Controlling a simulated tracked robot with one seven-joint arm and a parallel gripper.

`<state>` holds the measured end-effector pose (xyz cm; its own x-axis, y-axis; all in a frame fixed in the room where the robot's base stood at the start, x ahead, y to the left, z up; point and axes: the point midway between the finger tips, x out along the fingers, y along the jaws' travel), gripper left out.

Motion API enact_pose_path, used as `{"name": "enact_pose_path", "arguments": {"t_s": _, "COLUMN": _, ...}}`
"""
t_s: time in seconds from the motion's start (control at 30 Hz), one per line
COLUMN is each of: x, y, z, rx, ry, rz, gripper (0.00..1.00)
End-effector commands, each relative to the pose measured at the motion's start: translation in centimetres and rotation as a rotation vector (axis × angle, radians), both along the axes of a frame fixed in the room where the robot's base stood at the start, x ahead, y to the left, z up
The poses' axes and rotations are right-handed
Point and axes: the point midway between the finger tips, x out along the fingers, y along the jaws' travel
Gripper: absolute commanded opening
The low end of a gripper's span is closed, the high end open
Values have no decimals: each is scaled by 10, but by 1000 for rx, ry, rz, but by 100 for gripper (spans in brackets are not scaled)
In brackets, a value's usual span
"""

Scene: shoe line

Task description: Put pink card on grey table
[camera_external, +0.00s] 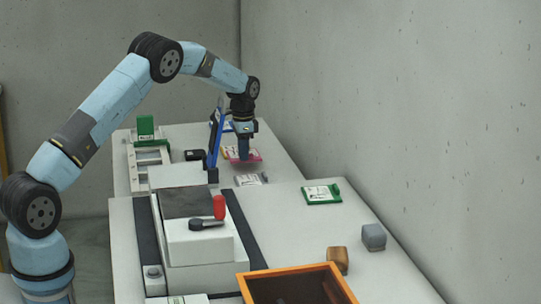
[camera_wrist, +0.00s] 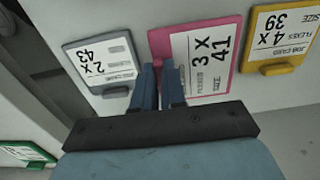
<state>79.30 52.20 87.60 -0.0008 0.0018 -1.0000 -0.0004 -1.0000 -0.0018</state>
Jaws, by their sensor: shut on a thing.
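The pink card (camera_wrist: 229,62) reads "3 x 41" in the wrist view, between a grey card on its left and a yellow card on its right. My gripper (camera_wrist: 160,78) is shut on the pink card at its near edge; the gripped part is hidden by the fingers. In the external view my gripper (camera_external: 242,153) points down over the far table, with the pink card (camera_external: 254,158) at its tips. I cannot tell whether the card touches the surface. The pale grey far table (camera_external: 280,163) adjoins a similar near table (camera_external: 340,240).
A grey card (camera_wrist: 102,65) and a yellow card (camera_wrist: 283,38) lie close on either side. A green card (camera_external: 322,194) lies on the near table. A blue upright stand (camera_external: 214,140) is just left of my gripper. An orange-rimmed crate (camera_external: 300,268) and two small blocks stand nearer.

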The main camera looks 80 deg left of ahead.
Motion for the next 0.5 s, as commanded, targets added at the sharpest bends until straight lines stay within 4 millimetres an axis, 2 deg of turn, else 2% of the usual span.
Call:
{"name": "enact_pose_path", "arguments": {"t_s": 0.3, "x": 3, "y": 2, "z": -33, "rx": 0, "ry": 0, "rz": 0, "gripper": 0}}
{"name": "enact_pose_path", "arguments": {"t_s": 0.5, "x": 3, "y": 2, "z": -35, "rx": 1, "ry": 0, "rz": 0, "gripper": 0}}
